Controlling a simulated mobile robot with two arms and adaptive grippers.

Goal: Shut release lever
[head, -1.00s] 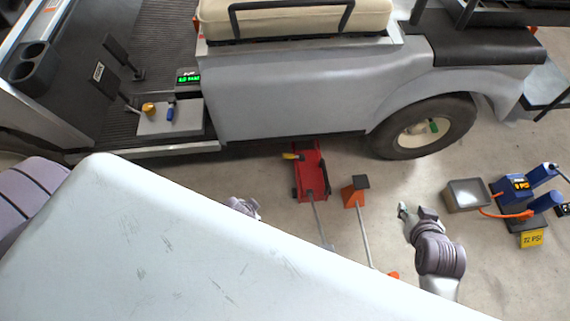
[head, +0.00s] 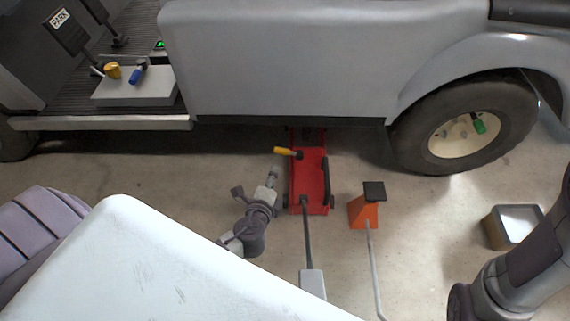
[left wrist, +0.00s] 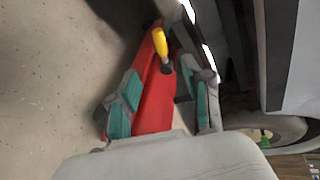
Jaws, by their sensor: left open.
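The release lever (head: 288,152) has a yellow grip and a dark pivot end on the red floor jack (head: 309,182), below the cart's side. In the head view the lever points left from the jack. My left gripper (head: 262,187) is open, just left of the jack and nearer to me than the lever. In the left wrist view the yellow lever (left wrist: 160,43) stands beyond the teal pads of my open left gripper (left wrist: 164,92), with the red jack body (left wrist: 155,100) seen between them. The gap to the lever is hard to judge. My right gripper is out of view.
The jack's handle (head: 308,240) runs toward me. An orange wheel chock (head: 364,210) with a pole stands to its right. The cart body (head: 320,60) overhangs the jack, with a wheel (head: 465,130) to the right. A square metal tray (head: 515,225) lies farther right.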

